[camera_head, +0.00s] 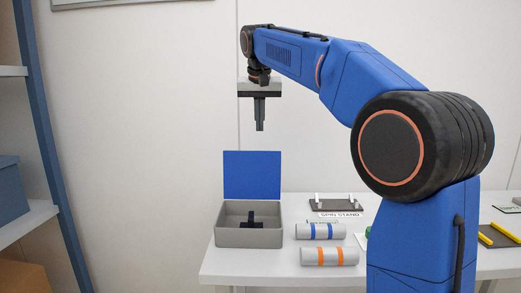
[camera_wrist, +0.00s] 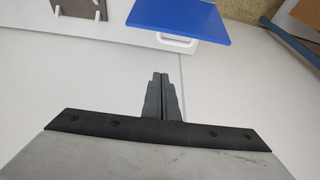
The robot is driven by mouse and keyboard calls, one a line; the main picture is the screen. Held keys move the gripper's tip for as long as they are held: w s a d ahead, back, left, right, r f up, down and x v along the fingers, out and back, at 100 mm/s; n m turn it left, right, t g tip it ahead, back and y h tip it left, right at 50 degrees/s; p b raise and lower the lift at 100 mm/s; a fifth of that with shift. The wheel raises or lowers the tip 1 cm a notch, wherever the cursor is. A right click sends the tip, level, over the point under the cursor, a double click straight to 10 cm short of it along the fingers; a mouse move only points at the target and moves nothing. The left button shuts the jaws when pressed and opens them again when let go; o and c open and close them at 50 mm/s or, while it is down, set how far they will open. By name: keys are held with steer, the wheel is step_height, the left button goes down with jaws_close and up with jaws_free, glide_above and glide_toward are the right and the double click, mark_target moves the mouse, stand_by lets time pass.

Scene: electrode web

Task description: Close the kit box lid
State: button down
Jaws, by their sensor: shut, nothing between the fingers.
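The kit box (camera_head: 248,239) is a grey open-topped box at the left end of the white table. Its blue lid (camera_head: 252,176) stands upright at the box's back edge, so the box is open. A black part (camera_head: 252,220) shows inside it. My gripper (camera_head: 260,128) points down, shut and empty, above the lid and apart from it. In the wrist view, my gripper's shut fingers (camera_wrist: 160,76) show in the middle. The blue lid (camera_wrist: 180,17) is beyond them at the top, with a pale handle-like piece (camera_wrist: 178,42) at its edge.
On the white table (camera_head: 218,262), a cylinder with blue bands (camera_head: 320,231) and one with orange bands (camera_head: 329,256) lie right of the box. A dark spin stand (camera_head: 336,204) is behind them. A shelf (camera_head: 25,220) stands at the left.

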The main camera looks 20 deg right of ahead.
step_height(320, 180, down, 9)
steer(key=shift+f, duration=0.15)
stand_by(0.8)
steer(key=shift+a, duration=0.1)
